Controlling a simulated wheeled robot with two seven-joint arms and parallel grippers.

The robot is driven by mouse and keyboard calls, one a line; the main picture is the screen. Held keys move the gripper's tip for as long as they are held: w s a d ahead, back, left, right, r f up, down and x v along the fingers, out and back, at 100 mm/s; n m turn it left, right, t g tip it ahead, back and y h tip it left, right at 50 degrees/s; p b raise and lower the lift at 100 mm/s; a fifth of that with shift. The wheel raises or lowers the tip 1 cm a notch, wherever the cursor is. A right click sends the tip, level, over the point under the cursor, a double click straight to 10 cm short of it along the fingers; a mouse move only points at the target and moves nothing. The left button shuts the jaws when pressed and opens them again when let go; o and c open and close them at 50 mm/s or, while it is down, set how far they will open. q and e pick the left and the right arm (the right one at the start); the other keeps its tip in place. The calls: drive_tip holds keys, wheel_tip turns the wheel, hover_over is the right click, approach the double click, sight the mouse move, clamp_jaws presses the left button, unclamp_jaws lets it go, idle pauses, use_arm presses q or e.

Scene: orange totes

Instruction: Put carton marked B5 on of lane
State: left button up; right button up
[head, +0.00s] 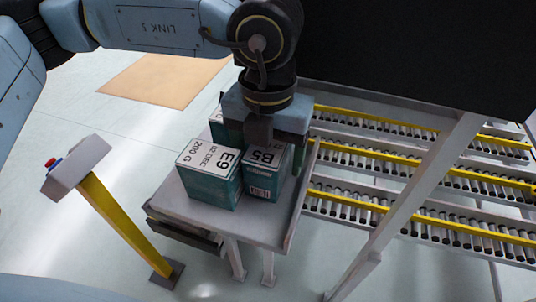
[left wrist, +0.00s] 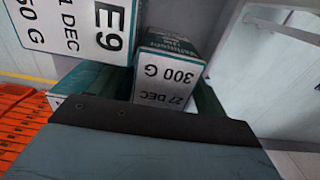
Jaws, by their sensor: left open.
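The carton marked B5 (head: 262,184) is a teal and white box standing upright on a small grey table (head: 249,228), its marked top partly under my left gripper. My left gripper (head: 281,148) is open and points down at B5, one finger above its top and one by its right side; I cannot tell if they touch. The carton marked E9 (head: 208,176) stands close on the left; it also shows in the left wrist view (left wrist: 88,28). That view shows a carton top reading 300 G, 27 DEC (left wrist: 165,80); its code is hidden. My right gripper is out of view.
Another carton (head: 216,121) stands behind E9, mostly hidden. Roller lanes with yellow rails (head: 410,170) run right of the table, behind a slanted grey post (head: 405,210). A yellow stand with a red button (head: 125,225) is at left. Open floor surrounds it.

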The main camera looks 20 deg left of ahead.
use_arm(q)
drive_tip(key=shift+f, duration=0.4)
drive_tip(key=shift+c, duration=0.2)
drive_tip(key=c, duration=1.2)
drive_tip(key=shift+o, duration=0.2)
drive_tip(key=shift+r, duration=0.1)
